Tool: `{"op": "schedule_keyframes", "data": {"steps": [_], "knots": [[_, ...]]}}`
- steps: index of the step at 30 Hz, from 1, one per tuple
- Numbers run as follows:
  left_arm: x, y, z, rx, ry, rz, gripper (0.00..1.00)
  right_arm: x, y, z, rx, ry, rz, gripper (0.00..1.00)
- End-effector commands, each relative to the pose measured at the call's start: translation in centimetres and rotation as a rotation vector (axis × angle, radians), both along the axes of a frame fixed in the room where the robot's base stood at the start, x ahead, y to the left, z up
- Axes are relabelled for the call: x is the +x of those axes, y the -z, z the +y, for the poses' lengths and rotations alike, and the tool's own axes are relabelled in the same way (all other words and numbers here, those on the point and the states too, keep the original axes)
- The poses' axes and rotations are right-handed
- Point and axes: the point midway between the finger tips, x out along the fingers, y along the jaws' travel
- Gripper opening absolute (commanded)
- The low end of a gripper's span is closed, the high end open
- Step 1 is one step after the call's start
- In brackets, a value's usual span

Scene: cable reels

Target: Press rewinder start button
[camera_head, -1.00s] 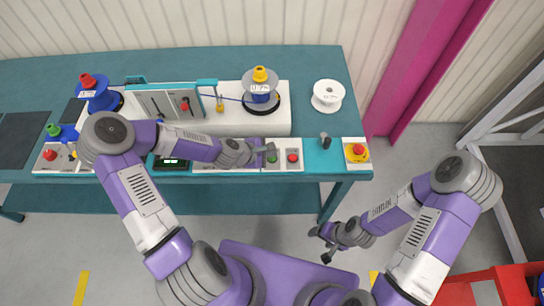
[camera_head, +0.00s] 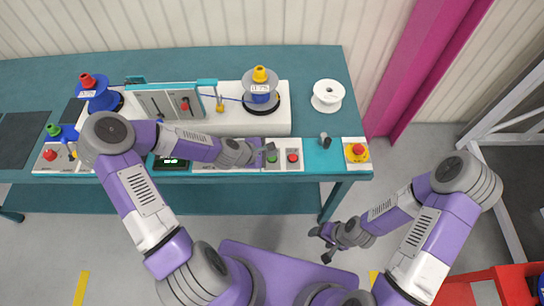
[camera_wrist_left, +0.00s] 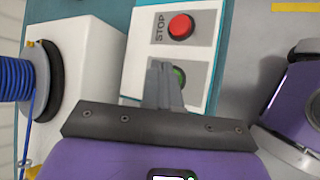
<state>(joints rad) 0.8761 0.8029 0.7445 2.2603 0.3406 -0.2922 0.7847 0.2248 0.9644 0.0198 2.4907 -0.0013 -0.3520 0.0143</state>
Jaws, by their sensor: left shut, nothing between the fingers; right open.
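The green start button (camera_head: 272,158) sits on a white panel at the front edge of the bench, left of the red stop button (camera_head: 293,157). My left gripper (camera_head: 268,150) is shut and empty, at the green button. In the left wrist view the closed fingertips (camera_wrist_left: 162,72) partly cover the green button (camera_wrist_left: 179,76); whether they touch it I cannot tell. The red button (camera_wrist_left: 181,26) marked STOP is clear there. My right gripper (camera_head: 325,242) is open and empty, low in front of the bench.
The rewinder (camera_head: 240,115) stands behind the panel with a blue-wound reel (camera_head: 261,88) and another blue reel (camera_head: 97,97) at left. An empty white reel (camera_head: 327,96) lies on the bench (camera_head: 315,65). A red-and-yellow emergency stop (camera_head: 357,151) is at the right corner.

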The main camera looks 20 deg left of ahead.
Motion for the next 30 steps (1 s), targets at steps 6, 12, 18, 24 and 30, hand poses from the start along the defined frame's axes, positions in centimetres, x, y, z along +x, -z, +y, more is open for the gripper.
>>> {"op": "schedule_keyframes", "data": {"steps": [6, 12, 18, 24, 30], "knots": [[0.0, 0.7, 0.0, 0.0, 0.0, 0.0, 0.0, 0.0, 0.7, 0.0, 0.0, 0.0, 0.0, 0.69], [0.0, 0.9, 0.0, 0.0, 0.0, 0.0, 0.0, 0.0, 0.8, 0.0, 0.0, 0.0, 0.0, 0.69], [0.0, 0.9, 0.0, 0.0, 0.0, 0.0, 0.0, 0.0, 0.8, 0.0, 0.0, 0.0, 0.0, 0.69], [0.0, 1.0, 0.0, 0.0, 0.0, 0.0, 0.0, 0.0, 1.0, 0.0, 0.0, 0.0, 0.0, 0.69], [0.0, 1.3, 0.0, 0.0, 0.0, 0.0, 0.0, 0.0, 1.2, 0.0, 0.0, 0.0, 0.0, 0.69]]}}
